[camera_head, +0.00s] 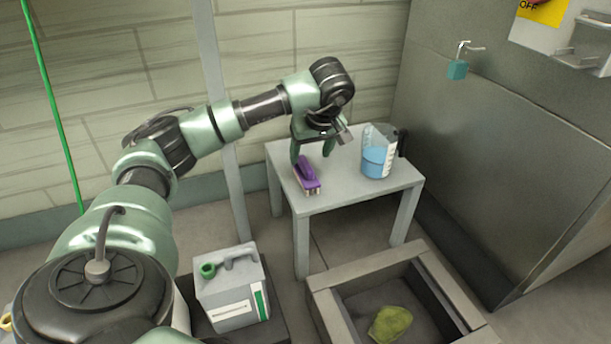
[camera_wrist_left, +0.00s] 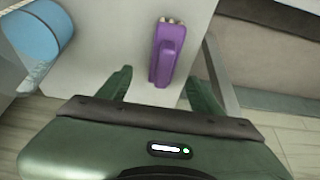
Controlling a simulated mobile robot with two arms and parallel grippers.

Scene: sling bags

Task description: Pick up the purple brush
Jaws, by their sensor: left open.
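The purple brush (camera_head: 307,175) lies on the small grey table (camera_head: 345,188), near its left front edge, with pale bristles underneath. My left gripper (camera_head: 311,160) is over the table at the brush, its fingers pointing down. In the left wrist view the brush (camera_wrist_left: 167,55) lies ahead of the fingers, its near end between the two green fingertips (camera_wrist_left: 160,82). The gripper is open, with gaps between the fingers and the brush. I cannot tell its exact height above the brush. My right gripper is in neither view.
A clear jug of blue liquid (camera_head: 378,155) stands on the table right of the brush; it also shows in the left wrist view (camera_wrist_left: 35,38). A grey canister (camera_head: 231,290) and a floor basin (camera_head: 365,265) with a yellow-green cloth (camera_head: 390,325) are below. A metal cabinet (camera_head: 480,130) stands right.

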